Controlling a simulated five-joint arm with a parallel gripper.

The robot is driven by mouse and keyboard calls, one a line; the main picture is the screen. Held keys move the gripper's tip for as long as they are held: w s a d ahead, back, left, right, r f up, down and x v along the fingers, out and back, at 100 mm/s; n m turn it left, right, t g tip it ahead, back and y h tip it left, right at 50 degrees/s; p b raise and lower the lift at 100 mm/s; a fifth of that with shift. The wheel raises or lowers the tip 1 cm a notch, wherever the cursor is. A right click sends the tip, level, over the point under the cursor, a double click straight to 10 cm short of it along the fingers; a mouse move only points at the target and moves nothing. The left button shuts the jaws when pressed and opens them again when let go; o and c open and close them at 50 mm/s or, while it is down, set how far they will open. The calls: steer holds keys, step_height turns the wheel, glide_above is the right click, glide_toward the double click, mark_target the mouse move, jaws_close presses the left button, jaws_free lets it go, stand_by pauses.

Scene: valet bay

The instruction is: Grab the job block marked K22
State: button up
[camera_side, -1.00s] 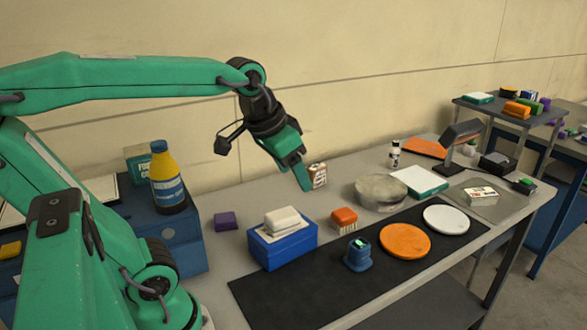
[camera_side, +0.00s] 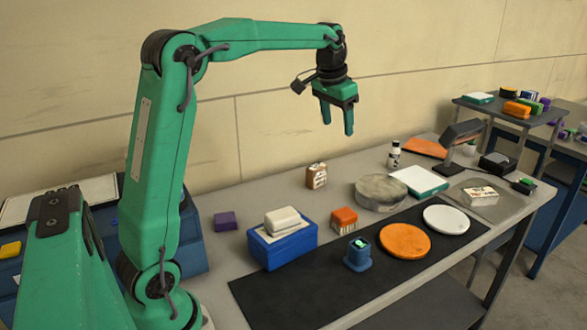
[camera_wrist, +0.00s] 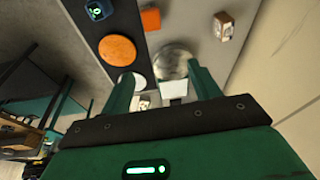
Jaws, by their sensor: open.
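A brown block (camera_side: 316,176) with a white label stands at the back of the bench near the wall. It also shows in the wrist view (camera_wrist: 223,26). A pale block (camera_side: 480,196) with printed marks lies on a grey plate (camera_side: 507,206) at the right end of the bench. The print on both is too small to read, so I cannot tell which is marked K22. My gripper (camera_side: 338,118) is open and empty, pointing down high above the back of the bench. In the wrist view its two fingers (camera_wrist: 163,82) are spread apart.
A blue box (camera_side: 282,252) bears a white block. A round grey slab (camera_side: 381,190) and a lamp (camera_side: 461,133) lie farther right.

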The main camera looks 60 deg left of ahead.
steer(key=w+a+f, duration=0.4)
steer(key=w+a, duration=0.1)
steer(key=a, duration=0.1)
steer(key=n+g, duration=0.1)
steer(key=g, duration=0.2)
glide_above(309, 169)
steer(key=shift+h, duration=0.4)
steer(key=f, duration=1.8)
steer(key=shift+w+d, duration=0.1)
steer(key=shift+d, duration=0.15)
steer(key=shift+a+f, duration=0.2)
steer(key=shift+f, duration=0.1)
steer(key=shift+f, duration=0.15)
steer(key=shift+f, duration=1.15)
steer(key=shift+f, duration=0.1)
steer(key=shift+f, duration=2.5)
steer(key=shift+c, duration=0.2)
